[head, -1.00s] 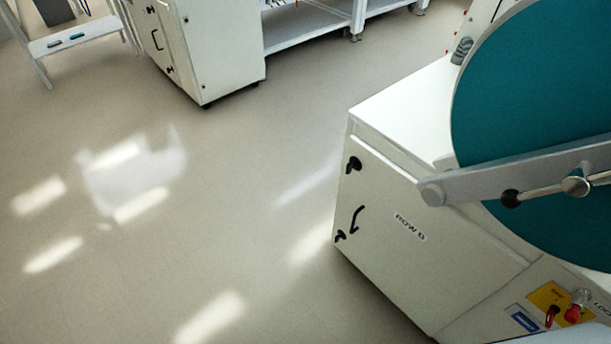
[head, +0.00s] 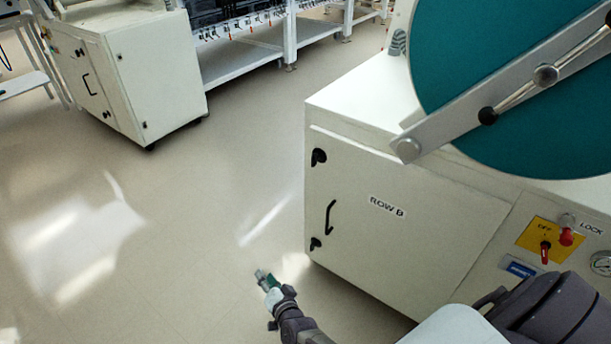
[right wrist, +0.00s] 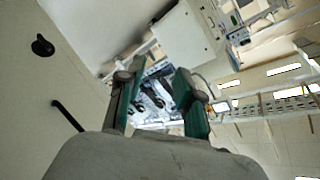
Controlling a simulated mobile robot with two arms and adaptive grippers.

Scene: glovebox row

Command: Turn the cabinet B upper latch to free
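Cabinet B (head: 388,235) is the white cabinet labelled ROW B. Its upper latch (head: 318,157) is a small black knob near the door's top left corner. A black handle (head: 330,217) and a lower black latch (head: 315,243) sit below it. My right gripper (head: 265,278) is left of and below the door in the head view, touching nothing. In the right wrist view, my right gripper (right wrist: 154,82) has its fingers apart and empty, with a black latch (right wrist: 42,45) and the handle (right wrist: 68,115) to its left. My left gripper is out of view.
A teal disc (head: 515,85) with a grey bar (head: 450,122) overhangs the cabinet top. A yellow plate with a red switch (head: 545,252) is right of the door. Another white cabinet (head: 165,75) stands at the back left. The floor (head: 190,220) left of cabinet B is clear.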

